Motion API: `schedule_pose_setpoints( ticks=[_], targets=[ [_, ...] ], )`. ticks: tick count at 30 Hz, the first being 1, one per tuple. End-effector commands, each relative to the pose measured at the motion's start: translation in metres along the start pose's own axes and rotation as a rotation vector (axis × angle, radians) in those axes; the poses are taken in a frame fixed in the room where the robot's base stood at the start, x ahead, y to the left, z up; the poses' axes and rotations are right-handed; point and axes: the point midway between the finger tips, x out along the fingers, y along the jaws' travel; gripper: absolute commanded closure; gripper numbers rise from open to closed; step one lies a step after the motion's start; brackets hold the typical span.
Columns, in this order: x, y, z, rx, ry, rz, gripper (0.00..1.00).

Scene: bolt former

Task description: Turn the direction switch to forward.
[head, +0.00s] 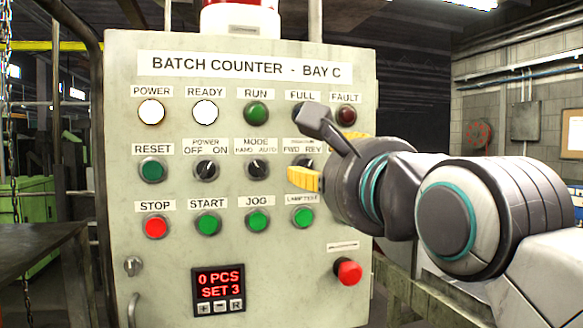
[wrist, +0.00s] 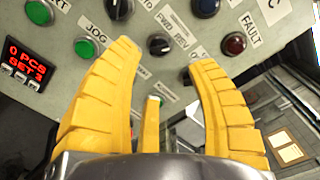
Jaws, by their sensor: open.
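The direction switch is a black rotary knob under a FWD REV label. In the head view it (head: 305,162) is partly covered by my gripper. In the wrist view the knob (wrist: 160,45) shows clear, beyond and between my yellow fingertips. I cannot tell surely which way its pointer faces. My gripper (head: 321,158) is open and empty in front of the panel's right half. In the wrist view its fingers (wrist: 165,58) are spread wide, with no visible contact with the knob.
The pale control panel (head: 125,195) carries several close-set controls. The mode knob (head: 258,170) is left of the direction switch, and the green lamp test button (head: 302,217) is below it. A red mushroom button (head: 348,272) projects at lower right. A counter display (head: 218,289) reads 0 PCS, SET 3.

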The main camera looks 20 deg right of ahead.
Motion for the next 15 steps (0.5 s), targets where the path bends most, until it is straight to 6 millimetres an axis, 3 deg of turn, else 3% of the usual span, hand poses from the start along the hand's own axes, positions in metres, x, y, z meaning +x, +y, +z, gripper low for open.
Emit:
schedule_pose_setpoints(
  ticks=[15],
  targets=[
    [0.049,-0.002,0.001,0.030,0.003,0.006,0.49]
  ],
)
